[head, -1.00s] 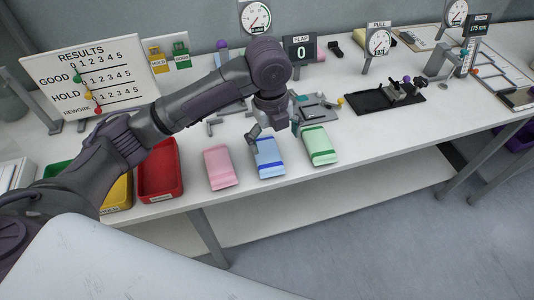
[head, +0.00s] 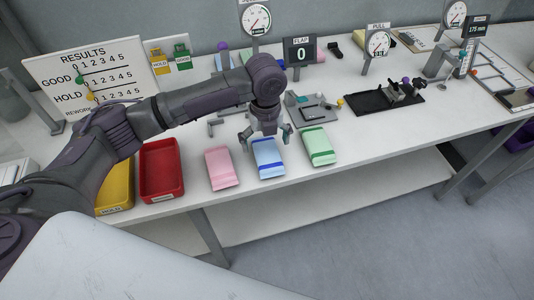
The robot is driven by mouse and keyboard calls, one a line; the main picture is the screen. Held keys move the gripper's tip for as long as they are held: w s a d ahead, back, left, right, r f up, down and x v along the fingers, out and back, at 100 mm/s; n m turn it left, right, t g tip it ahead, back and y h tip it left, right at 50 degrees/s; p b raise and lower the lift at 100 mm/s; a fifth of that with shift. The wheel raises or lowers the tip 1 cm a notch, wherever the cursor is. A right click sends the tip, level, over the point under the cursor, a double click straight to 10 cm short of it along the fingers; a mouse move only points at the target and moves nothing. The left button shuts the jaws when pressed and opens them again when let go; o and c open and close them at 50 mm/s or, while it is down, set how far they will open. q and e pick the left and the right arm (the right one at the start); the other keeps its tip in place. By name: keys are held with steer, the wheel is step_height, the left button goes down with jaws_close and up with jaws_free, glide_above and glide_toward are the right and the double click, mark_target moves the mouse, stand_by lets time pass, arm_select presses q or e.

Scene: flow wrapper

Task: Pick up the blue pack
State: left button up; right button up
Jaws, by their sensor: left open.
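The blue pack (head: 268,159) lies flat near the front edge of the white table, between a pink pack (head: 220,168) on its left and a green pack (head: 319,146) on its right. My left gripper (head: 266,143) points down over the far end of the blue pack. Its two fingers are spread wide, one toward each side of the pack, and nothing is between them. I cannot tell how high the fingertips are above the pack. My right gripper is not in view.
A red tray (head: 161,196) and a yellow bin (head: 115,207) stand at the left front. A grey fixture (head: 318,110) and the flap display (head: 300,50) are behind the packs. A black mat (head: 362,104) with a device lies farther right. The table's front edge runs close to the packs.

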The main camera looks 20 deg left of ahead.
mark_target(267, 152)
arm_select(q)
step_height(267, 152, down, 4)
steer(key=shift+d+f, duration=0.1)
steer(key=shift+d, duration=0.05)
steer(key=c, duration=1.2)
steer(key=shift+c, duration=0.2)
